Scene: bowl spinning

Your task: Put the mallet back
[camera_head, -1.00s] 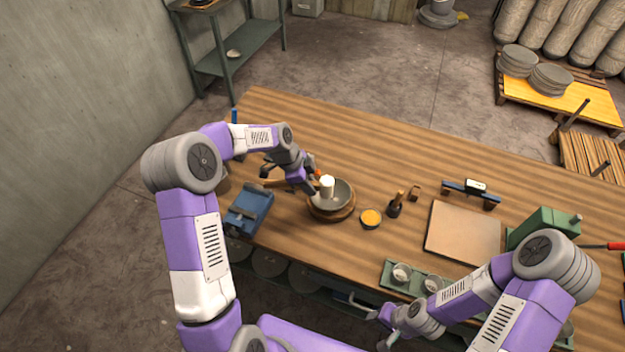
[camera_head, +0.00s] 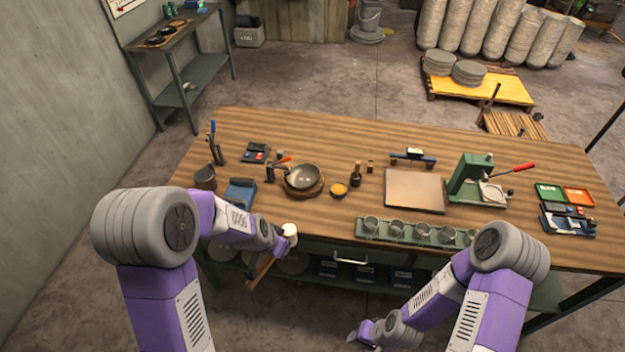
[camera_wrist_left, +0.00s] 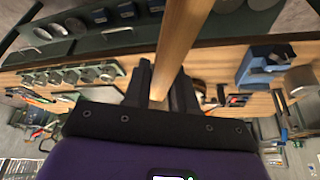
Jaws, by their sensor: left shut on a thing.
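The mallet has a white head (camera_head: 290,229) and a long wooden handle (camera_head: 262,266). My left gripper (camera_head: 281,242) is shut on the handle and holds the mallet at the table's front edge, with the handle slanting down outside the edge. In the left wrist view the handle (camera_wrist_left: 183,40) runs between the two dark fingers of the left gripper (camera_wrist_left: 160,82). Part of the head is hidden by the gripper. My right gripper (camera_head: 362,334) is low in front of the table, looks open and empty, and is small in view.
A grey bowl (camera_head: 303,176) sits on a round wooden base. A green press (camera_head: 470,178) stands further right. The rear table strip is mostly clear.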

